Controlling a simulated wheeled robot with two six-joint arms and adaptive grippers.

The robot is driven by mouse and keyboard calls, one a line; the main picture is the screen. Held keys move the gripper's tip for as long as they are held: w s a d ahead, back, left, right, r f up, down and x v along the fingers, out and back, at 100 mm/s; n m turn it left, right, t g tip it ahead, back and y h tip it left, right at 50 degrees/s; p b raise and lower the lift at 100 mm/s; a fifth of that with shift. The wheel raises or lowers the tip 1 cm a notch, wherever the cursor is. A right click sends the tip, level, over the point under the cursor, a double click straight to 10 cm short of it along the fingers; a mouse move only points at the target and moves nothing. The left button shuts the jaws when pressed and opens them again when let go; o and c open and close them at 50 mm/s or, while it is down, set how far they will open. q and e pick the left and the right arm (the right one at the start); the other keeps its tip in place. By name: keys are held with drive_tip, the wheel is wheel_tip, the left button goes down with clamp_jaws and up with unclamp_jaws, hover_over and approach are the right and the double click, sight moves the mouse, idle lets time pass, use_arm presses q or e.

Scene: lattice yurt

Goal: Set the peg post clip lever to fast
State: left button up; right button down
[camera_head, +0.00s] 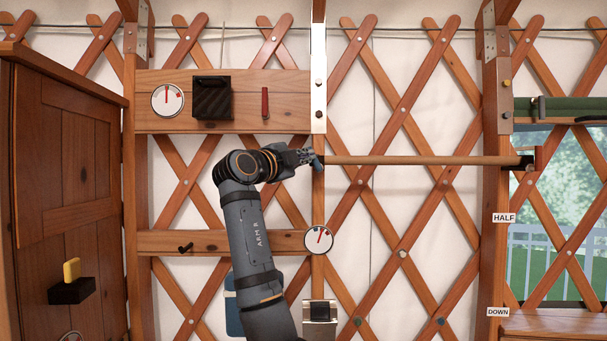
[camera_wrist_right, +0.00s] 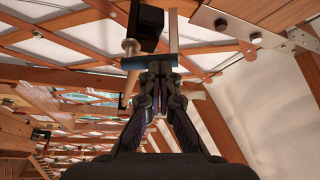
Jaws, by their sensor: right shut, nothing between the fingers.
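My right gripper (camera_head: 308,157) is at the middle post, with its fingers pointing right. Its fingers (camera_wrist_right: 158,82) are shut with nothing between them. A small blue-teal piece (camera_head: 318,163) shows at the fingertips, at the left end of a long wooden rod (camera_head: 420,160). In the wrist view this blue piece (camera_wrist_right: 135,62) lies crosswise just past the fingertips; I cannot tell whether they touch it. It may be the clip lever, but no "fast" mark is readable and its setting cannot be told. My left gripper is not in view.
The rod's right end meets a black holder (camera_head: 527,162). An upper board (camera_head: 290,83) carries a dial (camera_head: 168,100), a black box (camera_head: 211,98) and a red lever (camera_head: 265,102). Another dial (camera_head: 318,240) is below my gripper. A wooden cabinet (camera_head: 65,150) stands at left.

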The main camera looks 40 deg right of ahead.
drive_tip(key=shift+s+d+r+m+p, duration=0.1)
drive_tip(key=shift+r+m+p, duration=0.1)
drive_tip(key=shift+m+p, duration=0.25)
drive_tip(key=shift+s+d+r+m+g+y+p, duration=0.15)
drive_tip(key=shift+m+g+y+p, duration=0.15)
drive_tip(key=shift+m+y, duration=0.3)
